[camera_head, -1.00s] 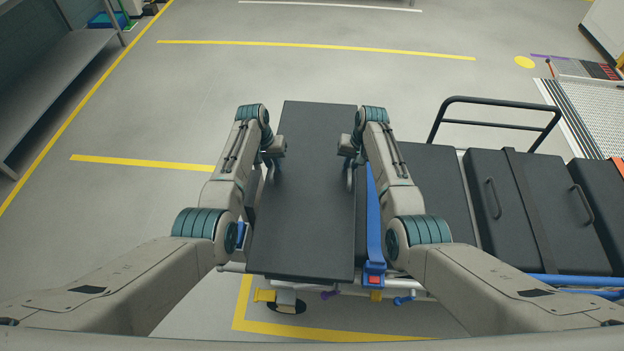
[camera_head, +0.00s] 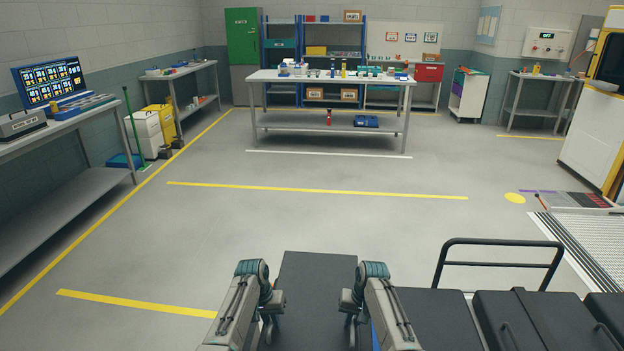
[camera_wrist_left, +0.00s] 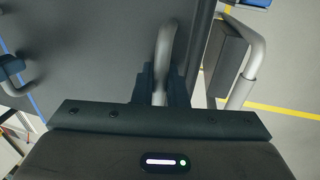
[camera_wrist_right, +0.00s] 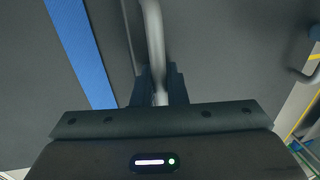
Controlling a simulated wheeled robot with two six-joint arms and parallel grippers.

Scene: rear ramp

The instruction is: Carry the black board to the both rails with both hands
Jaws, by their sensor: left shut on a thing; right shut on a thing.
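The black board (camera_head: 316,290) lies flat and lengthwise in front of me between my two arms; its near part is cut off by the bottom of the head view. My left gripper (camera_head: 269,326) is shut on a metal handle at the board's left side, and the left wrist view shows this handle (camera_wrist_left: 163,60). My right gripper (camera_head: 352,326) is shut on the matching handle at the right side, and the right wrist view shows that handle (camera_wrist_right: 154,55). I cannot make out the two rails for certain.
A cart with a black push bar (camera_head: 500,263) and black cases (camera_head: 545,320) stands close on the right. A pale ribbed ramp surface (camera_head: 590,250) lies beyond it. A workbench (camera_head: 330,80) stands at the back, a grey bench (camera_head: 60,190) on the left. Floor ahead is clear.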

